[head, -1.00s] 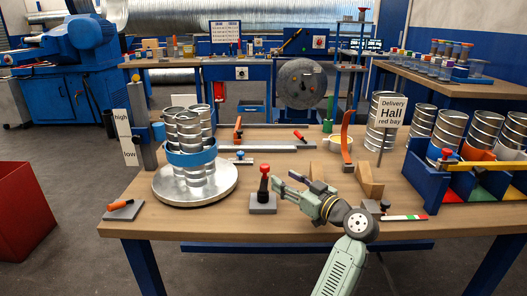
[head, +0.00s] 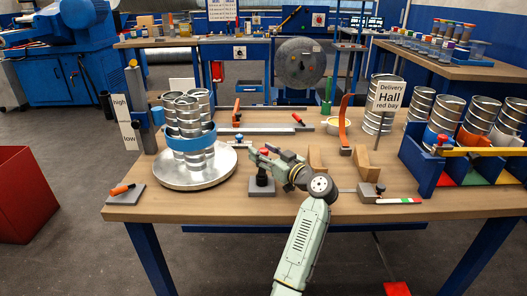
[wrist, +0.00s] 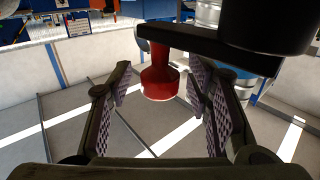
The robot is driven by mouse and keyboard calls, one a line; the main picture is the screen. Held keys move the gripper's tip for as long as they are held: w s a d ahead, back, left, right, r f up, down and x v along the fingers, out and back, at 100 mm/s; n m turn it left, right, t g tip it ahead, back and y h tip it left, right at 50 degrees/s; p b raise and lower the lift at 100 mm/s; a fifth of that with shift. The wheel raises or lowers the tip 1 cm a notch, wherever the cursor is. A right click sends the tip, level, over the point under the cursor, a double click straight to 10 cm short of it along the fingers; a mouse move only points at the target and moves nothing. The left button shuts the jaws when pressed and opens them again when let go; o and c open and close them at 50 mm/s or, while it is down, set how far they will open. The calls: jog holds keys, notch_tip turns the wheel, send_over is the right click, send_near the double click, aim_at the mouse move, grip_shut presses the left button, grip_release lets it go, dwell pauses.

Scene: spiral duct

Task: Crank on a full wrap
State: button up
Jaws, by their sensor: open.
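The crank (head: 262,181) stands on a grey base near the front of the wooden table, right of the turntable. Its red handle (wrist: 161,76) shows between my two patterned finger pads in the wrist view, joined to a dark crank arm (wrist: 205,41). My gripper (head: 260,156) is open at the crank's top, its fingers on either side of the handle with gaps visible. A bundle of metal spiral ducts (head: 190,104) stands upright on the round silver turntable (head: 218,178). A blue band (head: 191,139) goes around the bundle.
A high/low post (head: 143,122) stands left of the turntable. A blue divided rack (head: 425,172) with ducts is at the far right.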

jog(key=shift+c, duration=0.6)
grip_shut()
dwell(0.3)
